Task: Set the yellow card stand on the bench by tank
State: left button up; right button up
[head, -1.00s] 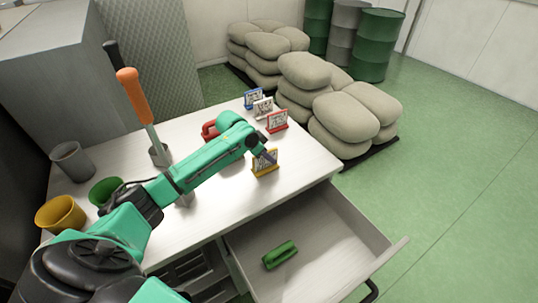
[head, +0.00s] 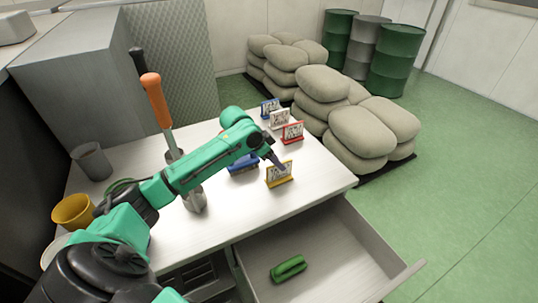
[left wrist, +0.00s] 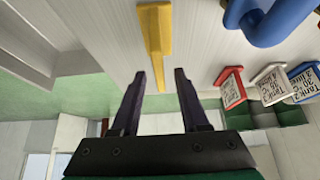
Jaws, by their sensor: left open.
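The yellow card stand (head: 280,174) stands upright on the white bench (head: 232,212), near its right edge, with a printed card on its face. My left gripper (head: 275,160) is just above and behind it in the head view, open and empty. In the left wrist view the yellow stand (left wrist: 154,32) shows edge-on ahead of the open fingers (left wrist: 161,78), its thin part pointing in between them. No finger is seen closed on it. My right gripper is not in view. I cannot tell which thing is the tank.
Blue (head: 269,107), white (head: 280,119) and red (head: 292,132) card stands line the bench's far right. A blue handled thing (head: 241,164) lies beside the yellow stand. An open drawer (head: 338,240) holds a green handle (head: 288,268). Cups and an orange-handled tool (head: 157,98) stand left.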

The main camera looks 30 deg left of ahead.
pick_arm(q)
jog(key=v, duration=0.7)
jog(key=shift+b, duration=0.45)
jog(key=shift+f, duration=0.1)
